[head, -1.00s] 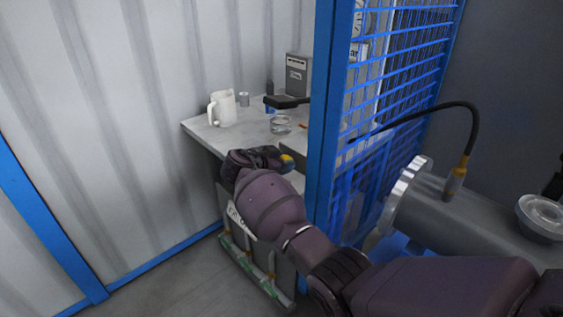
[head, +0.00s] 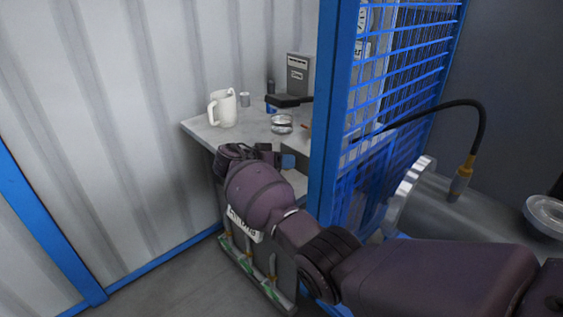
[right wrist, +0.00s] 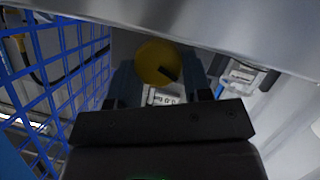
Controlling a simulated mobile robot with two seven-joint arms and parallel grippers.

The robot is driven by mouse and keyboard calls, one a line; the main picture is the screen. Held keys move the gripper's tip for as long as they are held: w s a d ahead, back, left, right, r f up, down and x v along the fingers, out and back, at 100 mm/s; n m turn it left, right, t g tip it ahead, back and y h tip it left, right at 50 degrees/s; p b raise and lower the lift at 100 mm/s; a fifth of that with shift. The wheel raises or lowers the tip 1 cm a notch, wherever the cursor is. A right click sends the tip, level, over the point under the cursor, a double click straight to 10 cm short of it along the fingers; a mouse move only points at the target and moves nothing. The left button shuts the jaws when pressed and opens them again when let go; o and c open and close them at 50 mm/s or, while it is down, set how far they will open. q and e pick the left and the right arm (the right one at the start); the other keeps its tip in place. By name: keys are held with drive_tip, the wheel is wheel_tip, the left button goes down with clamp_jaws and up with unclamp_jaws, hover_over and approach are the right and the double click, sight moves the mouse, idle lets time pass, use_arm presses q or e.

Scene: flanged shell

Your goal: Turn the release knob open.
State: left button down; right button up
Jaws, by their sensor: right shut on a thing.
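The yellow round knob (right wrist: 156,62) with a dark mark on its face shows in the right wrist view. It sits between the two fingers of my right gripper (right wrist: 163,80), which is shut on it. In the head view my right gripper (head: 287,161) is at the front of the bench, below the tabletop, largely hidden behind my own wrist. The knob does not show in the head view now. My left gripper is not in view.
A blue post with mesh fence (head: 332,120) stands close right of my right arm. A flanged metal cylinder (head: 408,190) with a cable is at right.

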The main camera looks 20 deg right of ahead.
drive_tip(key=shift+f+n, duration=0.1)
drive_tip(key=shift+n, duration=0.2)
drive_tip(key=o, duration=0.9)
drive_tip(key=v, duration=1.1)
drive_tip(key=shift+w, duration=0.1)
